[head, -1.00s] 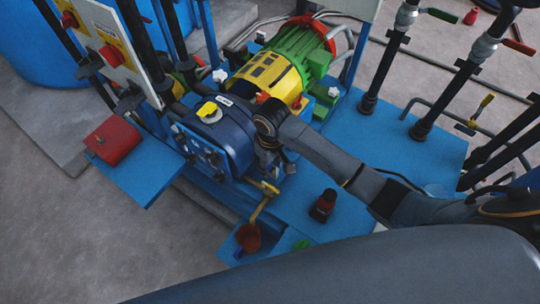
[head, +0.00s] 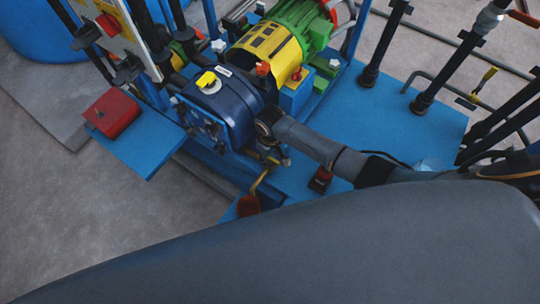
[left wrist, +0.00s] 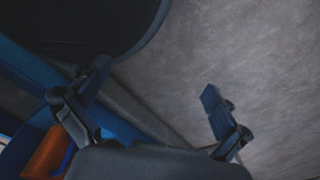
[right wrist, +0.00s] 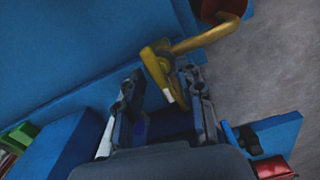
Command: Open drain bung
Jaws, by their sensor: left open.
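A yellow drain pipe (head: 257,183) comes off the low front of the dark blue pump housing (head: 218,105) and ends at a red-brown cup (head: 248,205). In the right wrist view the yellow pipe (right wrist: 205,40) joins a yellow lever-like piece (right wrist: 158,68). I cannot tell which part is the bung. My right gripper (right wrist: 158,80) is open, with the lever's pale-tipped end between its fingers; contact is unclear. In the head view my right gripper (head: 272,155) is beside the housing, partly hidden. My left gripper (left wrist: 150,85) is open and empty; the head view does not show it.
A green and yellow motor (head: 275,55) stands behind the housing. A red box (head: 112,114) sits on a blue shelf (head: 150,150) at left. A small dark red object (head: 320,180) lies on the blue base (head: 390,125). Dark upright pipes (head: 385,45) stand at right.

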